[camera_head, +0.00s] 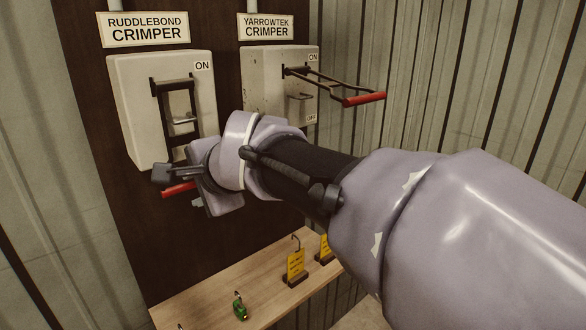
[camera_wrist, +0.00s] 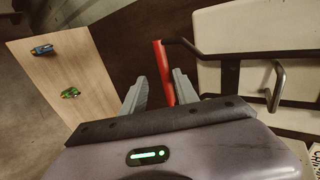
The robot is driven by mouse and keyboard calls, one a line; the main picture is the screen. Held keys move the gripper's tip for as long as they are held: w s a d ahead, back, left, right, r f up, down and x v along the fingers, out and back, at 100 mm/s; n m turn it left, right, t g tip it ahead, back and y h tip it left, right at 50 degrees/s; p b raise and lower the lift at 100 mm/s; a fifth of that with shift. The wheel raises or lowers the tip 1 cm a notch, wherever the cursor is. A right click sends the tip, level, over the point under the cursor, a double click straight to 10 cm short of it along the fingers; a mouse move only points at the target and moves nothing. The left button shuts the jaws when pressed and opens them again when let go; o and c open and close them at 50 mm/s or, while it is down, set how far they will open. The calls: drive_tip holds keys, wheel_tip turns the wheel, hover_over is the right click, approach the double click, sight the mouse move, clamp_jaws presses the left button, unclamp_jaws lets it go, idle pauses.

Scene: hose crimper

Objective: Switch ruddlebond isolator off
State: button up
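The ruddlebond isolator (camera_head: 133,112) is a pale box under the "RUDDLEBOND CRIMPER" sign, with an ON label at its upper right. Its dark lever frame (camera_head: 157,105) runs down the front, and its red handle (camera_head: 179,189) shows low, beside my gripper. My arm hides the box's lower right, so no OFF label shows there. In the wrist view the red handle (camera_wrist: 161,62) lies between the fingers of my gripper (camera_wrist: 159,80). The fingers are apart, with a gap on the left; whether the right finger touches the handle is unclear.
The yarrowtek isolator (camera_head: 262,85) is to the right, its red-handled lever (camera_head: 364,98) sticking outward. Below, a wooden shelf (camera_head: 205,296) holds a green padlock (camera_head: 240,309) and yellow tags (camera_head: 295,264). The wrist view also shows a blue padlock (camera_wrist: 42,50).

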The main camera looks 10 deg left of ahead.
drive_tip(key=p+v, duration=0.3)
drive_tip(key=v, duration=1.3)
drive_tip(key=shift+r, duration=0.1)
